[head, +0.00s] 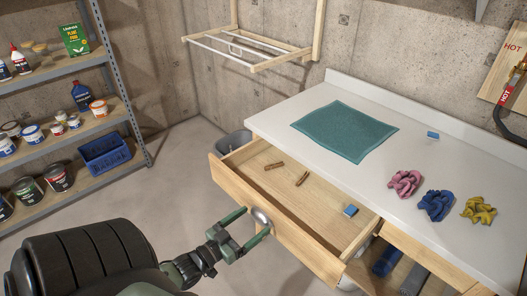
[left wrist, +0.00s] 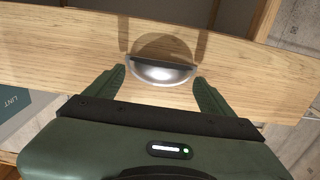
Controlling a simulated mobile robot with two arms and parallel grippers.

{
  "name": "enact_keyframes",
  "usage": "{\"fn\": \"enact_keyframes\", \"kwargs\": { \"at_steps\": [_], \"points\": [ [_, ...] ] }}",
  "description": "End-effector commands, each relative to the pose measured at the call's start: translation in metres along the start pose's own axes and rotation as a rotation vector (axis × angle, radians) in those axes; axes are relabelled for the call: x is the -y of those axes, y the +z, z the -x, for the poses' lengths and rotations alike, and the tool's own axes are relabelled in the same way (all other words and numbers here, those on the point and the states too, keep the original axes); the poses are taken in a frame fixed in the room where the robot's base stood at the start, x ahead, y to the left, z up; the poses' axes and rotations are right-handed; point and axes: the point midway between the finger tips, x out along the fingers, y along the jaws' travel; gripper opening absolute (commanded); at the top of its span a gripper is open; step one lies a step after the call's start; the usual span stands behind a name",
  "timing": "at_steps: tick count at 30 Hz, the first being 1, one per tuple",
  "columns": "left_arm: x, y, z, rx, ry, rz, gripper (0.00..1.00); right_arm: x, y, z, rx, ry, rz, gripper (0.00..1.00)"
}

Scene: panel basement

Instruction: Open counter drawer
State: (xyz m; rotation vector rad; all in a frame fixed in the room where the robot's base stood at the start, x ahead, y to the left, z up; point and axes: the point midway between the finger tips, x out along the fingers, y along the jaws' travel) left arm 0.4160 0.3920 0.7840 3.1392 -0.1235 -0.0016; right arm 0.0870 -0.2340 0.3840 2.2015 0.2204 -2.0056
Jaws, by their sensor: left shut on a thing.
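The counter drawer (head: 285,233) is of light wood and stands pulled well out from under the white counter (head: 330,92), so its inside shows from above. A round silver cup handle (head: 261,216) sits on its front. My left gripper (head: 252,226) is at this handle, its two green fingers on either side of it. In the left wrist view the handle (left wrist: 160,72) lies between the fingertips of the gripper (left wrist: 160,84), in front of the wooden drawer front (left wrist: 55,40). My right gripper is not in view.
The drawer holds wooden clothespins (head: 302,178) and a blue block (head: 350,210). On the counter lie a teal cloth (head: 345,130) and pink (head: 404,183), blue (head: 435,205) and yellow (head: 478,210) crumpled cloths. A grey bucket (head: 232,143) stands behind the drawer. Shelving (head: 70,65) stands at left.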

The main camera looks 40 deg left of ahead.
Motion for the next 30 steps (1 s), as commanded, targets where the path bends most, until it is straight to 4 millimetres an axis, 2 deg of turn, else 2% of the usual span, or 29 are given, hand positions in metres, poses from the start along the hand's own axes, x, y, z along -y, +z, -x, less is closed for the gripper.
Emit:
{"fn": "enact_keyframes", "kwargs": {
  "at_steps": [6, 20, 21, 30],
  "points": [
    [0.0, 0.0, 0.019, 0.0, -0.001, 0.002, 0.11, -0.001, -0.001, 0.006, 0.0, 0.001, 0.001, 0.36],
    [-0.001, 0.001, 0.023, -0.001, 0.0, 0.002, 0.11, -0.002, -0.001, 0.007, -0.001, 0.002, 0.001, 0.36],
    [-0.001, 0.001, 0.023, -0.001, 0.0, 0.002, 0.95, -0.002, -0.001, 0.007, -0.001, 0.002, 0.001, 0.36],
    [0.0, 0.0, 0.022, -0.001, 0.0, 0.001, 0.95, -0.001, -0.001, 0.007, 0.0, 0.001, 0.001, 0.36]
  ]
}}
